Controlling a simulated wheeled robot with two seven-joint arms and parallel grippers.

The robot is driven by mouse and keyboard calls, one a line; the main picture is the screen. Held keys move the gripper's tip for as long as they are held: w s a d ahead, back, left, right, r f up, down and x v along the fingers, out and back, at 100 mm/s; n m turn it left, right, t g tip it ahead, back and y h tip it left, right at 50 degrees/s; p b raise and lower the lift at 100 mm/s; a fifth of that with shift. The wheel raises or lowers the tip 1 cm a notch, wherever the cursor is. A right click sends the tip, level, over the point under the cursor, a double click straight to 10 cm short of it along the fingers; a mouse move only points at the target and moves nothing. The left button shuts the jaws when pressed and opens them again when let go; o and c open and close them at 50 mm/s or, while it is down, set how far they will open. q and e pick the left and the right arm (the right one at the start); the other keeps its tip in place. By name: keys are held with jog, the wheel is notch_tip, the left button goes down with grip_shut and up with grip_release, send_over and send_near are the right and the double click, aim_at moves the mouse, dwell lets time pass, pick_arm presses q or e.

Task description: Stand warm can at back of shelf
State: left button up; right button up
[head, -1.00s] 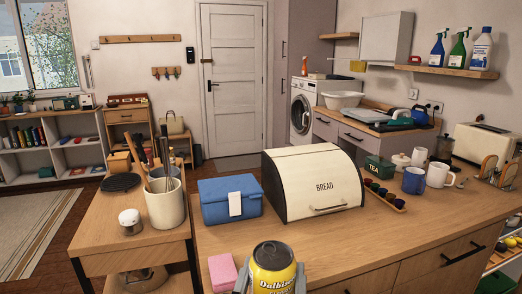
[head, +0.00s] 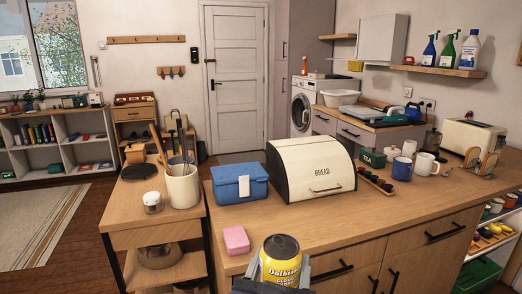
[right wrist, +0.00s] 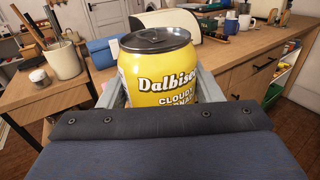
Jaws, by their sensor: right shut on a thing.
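A yellow can (head: 280,262) with a grey top and the word "Dalbiso" stands upright at the bottom middle of the head view. It also fills the middle of the right wrist view (right wrist: 158,75). My right gripper (head: 280,276) is shut on the can, with a grey finger on each side of it, in front of the counter's near edge. The can's lower part is hidden by the gripper. My left gripper is not in view. I cannot tell which shelf is the task's shelf.
A wooden counter (head: 400,212) holds a pink block (head: 236,240), a blue box (head: 240,197), a bread bin (head: 312,170) and mugs. A side table (head: 150,225) with a utensil crock (head: 184,187) stands left. Open shelving (head: 497,232) is at the right edge.

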jog(key=w+d+f+m+h+p, duration=0.1)
jog(key=w+d+f+p, duration=0.2)
jog(key=w+d, duration=0.25)
jog(key=w+d+f+h+p, duration=0.1)
jog(key=w+d+f+p, duration=0.1)
jog(key=w+d+f, duration=0.3)
jog(key=w+d+f+p, duration=0.2)
jog(key=w+d+f, duration=0.1)
jog(key=d+f, duration=0.3)
jog(key=shift+d+f+y+p, duration=0.3)
jog(key=shift+f+y, duration=0.1)
jog(key=shift+f, duration=0.1)
jog(key=shift+d, duration=0.1)
